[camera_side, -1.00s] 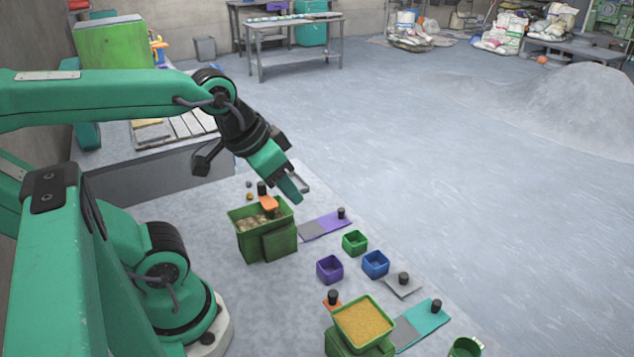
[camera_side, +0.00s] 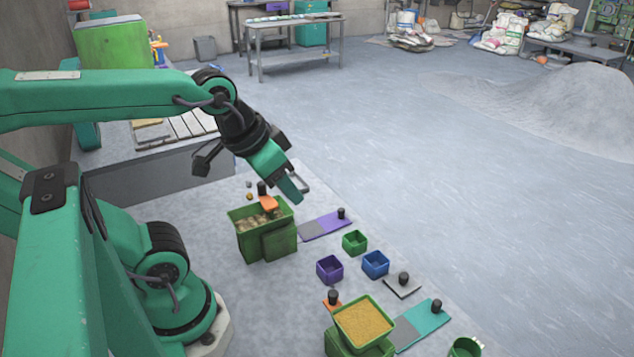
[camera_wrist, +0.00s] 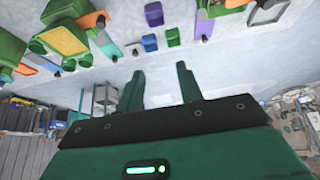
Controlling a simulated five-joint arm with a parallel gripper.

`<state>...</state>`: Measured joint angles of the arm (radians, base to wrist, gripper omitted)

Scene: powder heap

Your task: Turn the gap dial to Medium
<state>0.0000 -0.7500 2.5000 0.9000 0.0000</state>
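No part is readable as a gap dial with a Medium mark. A green box of pale lumps (camera_side: 266,240) has an orange piece (camera_side: 269,203) and a black knob (camera_side: 262,188) at its top. A second green box holds yellow grain (camera_side: 363,322), with another orange piece (camera_side: 331,304) and black knob (camera_side: 333,296) beside it. My gripper (camera_side: 294,200) hangs just right of the first box's orange piece, apparently above the table. In the wrist view my gripper (camera_wrist: 158,70) has its fingers apart with nothing between them.
A purple slide (camera_side: 327,225), teal slide (camera_side: 424,326) and grey plate (camera_side: 404,287) carry black knobs. Small green (camera_side: 355,242), purple (camera_side: 329,269) and blue (camera_side: 375,264) bins stand between the two large boxes. Bare table lies left of the bins.

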